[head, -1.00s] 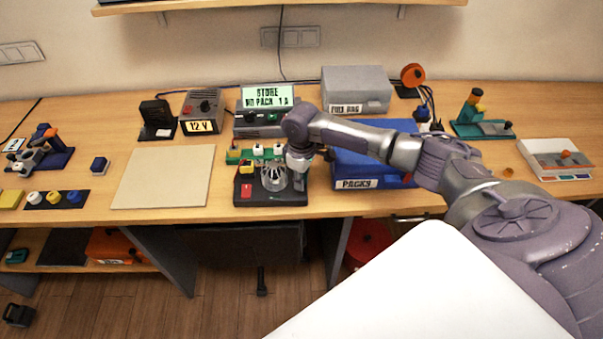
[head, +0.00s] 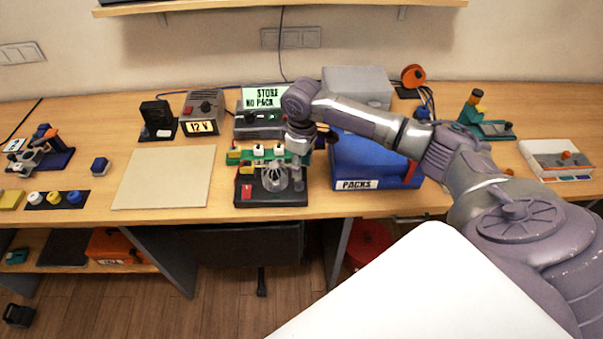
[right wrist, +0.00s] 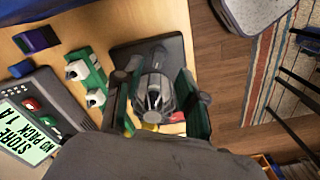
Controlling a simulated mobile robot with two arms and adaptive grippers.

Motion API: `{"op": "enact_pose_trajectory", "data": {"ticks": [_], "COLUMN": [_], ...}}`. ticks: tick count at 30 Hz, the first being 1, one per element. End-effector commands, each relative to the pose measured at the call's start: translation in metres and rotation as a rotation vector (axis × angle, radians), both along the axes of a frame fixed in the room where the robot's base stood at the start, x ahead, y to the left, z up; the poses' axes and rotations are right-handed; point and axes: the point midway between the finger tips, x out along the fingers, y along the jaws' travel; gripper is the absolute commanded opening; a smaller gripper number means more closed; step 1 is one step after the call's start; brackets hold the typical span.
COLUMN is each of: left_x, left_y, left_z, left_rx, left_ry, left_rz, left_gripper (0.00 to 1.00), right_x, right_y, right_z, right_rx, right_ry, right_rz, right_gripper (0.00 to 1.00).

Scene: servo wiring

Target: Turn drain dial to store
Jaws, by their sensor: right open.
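A grey device (head: 262,132) at the back of the bench has a lit green screen reading "STORE" and "NO PACK". It also shows in the right wrist view (right wrist: 38,120), with a red and a green control on its face; I cannot tell which is the drain dial. My right gripper (head: 298,168) is open at the black base (head: 258,200) in front of that device. In the right wrist view its fingers (right wrist: 157,105) stand either side of a grey caged part (right wrist: 153,92); I see no grip on it. My left gripper is out of view.
A green strip with white blocks (head: 258,152) lies behind the black base. A red switch (head: 246,191) is on the base. A blue "PACKS" box (head: 375,160) stands close on the right, a 12 V supply (head: 203,110) at the back left. A bare pale mat (head: 165,177) lies left.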

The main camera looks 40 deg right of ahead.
Motion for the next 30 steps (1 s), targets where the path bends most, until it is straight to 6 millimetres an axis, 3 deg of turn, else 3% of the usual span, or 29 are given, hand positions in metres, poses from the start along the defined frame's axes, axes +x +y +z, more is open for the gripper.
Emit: {"op": "enact_pose_trajectory", "data": {"ticks": [3, 10, 30], "left_x": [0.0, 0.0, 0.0], "left_y": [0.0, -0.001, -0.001], "left_z": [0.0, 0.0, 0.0], "left_rx": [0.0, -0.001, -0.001], "left_ry": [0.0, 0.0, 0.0], "left_rz": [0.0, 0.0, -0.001], "left_gripper": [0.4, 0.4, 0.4], "right_x": [0.001, 0.0, -0.003], "right_y": [0.0, 0.0, 0.006], "right_z": [0.025, 0.052, 0.051], "right_rx": [0.001, 0.0, 0.002], "right_ry": [-0.003, -0.001, 0.002], "right_rz": [0.0, 0.0, 0.011], "right_gripper": [0.41, 0.41, 0.41]}}
